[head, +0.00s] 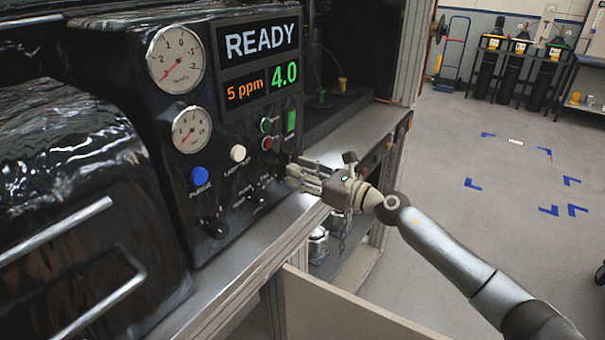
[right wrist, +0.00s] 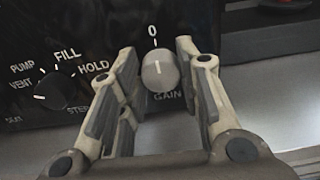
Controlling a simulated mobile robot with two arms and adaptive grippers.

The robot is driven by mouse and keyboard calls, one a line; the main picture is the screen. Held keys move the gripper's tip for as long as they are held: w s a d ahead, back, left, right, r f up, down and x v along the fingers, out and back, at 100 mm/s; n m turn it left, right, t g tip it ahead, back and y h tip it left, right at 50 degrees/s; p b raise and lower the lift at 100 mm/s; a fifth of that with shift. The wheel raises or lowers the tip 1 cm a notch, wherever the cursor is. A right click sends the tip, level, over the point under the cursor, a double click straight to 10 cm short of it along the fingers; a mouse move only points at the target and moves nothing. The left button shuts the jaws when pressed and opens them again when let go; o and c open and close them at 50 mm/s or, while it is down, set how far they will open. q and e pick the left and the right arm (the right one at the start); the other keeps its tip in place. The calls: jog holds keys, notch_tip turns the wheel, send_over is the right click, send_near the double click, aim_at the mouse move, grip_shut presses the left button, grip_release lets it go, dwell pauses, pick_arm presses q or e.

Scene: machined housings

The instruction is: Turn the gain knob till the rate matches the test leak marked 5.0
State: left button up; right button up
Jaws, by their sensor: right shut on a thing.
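The grey gain knob (right wrist: 159,76) shows in the right wrist view, with a "0" above it, the word GAIN (right wrist: 168,96) below it and its pale pointer line near upright. My right gripper (head: 299,172) is at the lower right of the black panel (head: 243,120), shut on the gain knob, one finger on each side. In the head view the gripper hides the knob. The display (head: 259,55) reads READY, an orange "5 ppm" and a green "4.0". My left gripper is not in view.
A selector knob (right wrist: 48,88) marked PUMP, VENT, FILL and HOLD sits left of the gripper. Two dial gauges (head: 176,58), a blue PURGE button (head: 200,174) and a white button (head: 238,153) are on the panel. A grey ledge (head: 245,245) runs below it. Open floor lies right.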

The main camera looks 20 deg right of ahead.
jog(key=shift+c, duration=0.6)
jog(key=shift+m+p, duration=0.45)
jog(key=shift+m, duration=0.25)
jog(key=m+p, duration=0.3)
jog(key=m, duration=0.2)
jog(key=shift+r+m, duration=0.1)
jog(key=shift+m, duration=0.3)
jog(key=m+p, duration=0.2)
jog(key=m, duration=0.2)
jog(key=shift+d+p, duration=0.1)
jog(key=shift+p, duration=0.3)
jog(key=shift+w+f+m+p, duration=0.15)
jog(key=shift+m+p, duration=0.2)
jog(key=shift+m, duration=0.5)
jog(key=shift+s+f+m+p, duration=0.1)
jog(key=shift+m+p, duration=0.25)
jog(key=shift+m, duration=0.5)
